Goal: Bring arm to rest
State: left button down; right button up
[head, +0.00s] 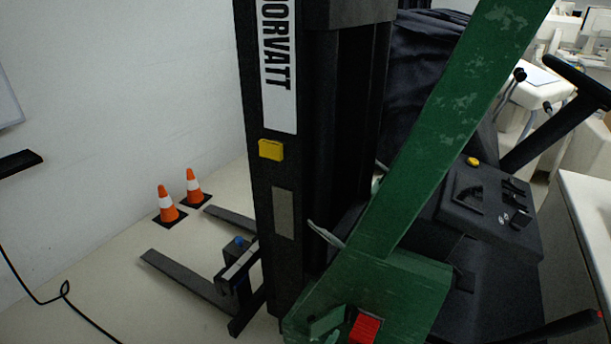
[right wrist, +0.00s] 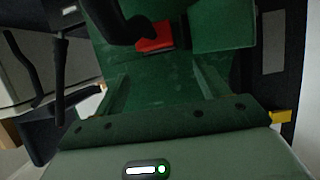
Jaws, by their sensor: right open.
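In the right wrist view a dark curved shape, which looks like part of my right gripper (right wrist: 140,28), enters from the top edge. It is in front of green metal, close to a red block (right wrist: 155,38), and nothing shows held in it. Whether it touches the metal I cannot tell. In the head view neither gripper can be made out. A worn green beam (head: 455,105) slants across the middle down to a green box-like base, with the red block (head: 365,327) there too. My left gripper does not show in either view.
A black lift stacker mast (head: 345,130) with a yellow block (head: 270,150) stands close in front. Its low forks (head: 185,280) reach left. Two orange cones (head: 168,204) (head: 194,187) stand by the wall. A black control panel (head: 490,215) and a white table (head: 590,200) are at right.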

jog(key=a+r+n+t+y, duration=0.5)
jog(key=r+n+t+y, duration=0.45)
jog(key=r, duration=0.45)
jog(key=s+d+f+n+g+y, duration=0.2)
jog(key=s+d+f+n+g, duration=0.3)
jog(key=s+f+n+g, duration=0.4)
jog(key=s+d+r+m+g+h, duration=0.1)
jog(key=s+d+m+g+h, duration=0.2)
jog(key=d, duration=0.5)
jog(key=s+d+m+g+h, duration=0.2)
jog(key=s+d+h, duration=0.1)
jog(key=d+h, duration=0.4)
jog(key=s+a+f+g+y, duration=0.1)
jog(key=s+a+f+y, duration=0.1)
jog(key=f, duration=1)
jog(key=s+a+f+g+y, duration=0.1)
jog(key=s+f+g+y, duration=0.1)
jog(key=f, duration=0.9)
jog(key=s+f+m+g+y, duration=0.2)
jog(key=s+f+m+g, duration=0.1)
jog(key=s+f, duration=1.4)
jog(key=s, duration=0.3)
jog(key=shift+s, duration=0.2)
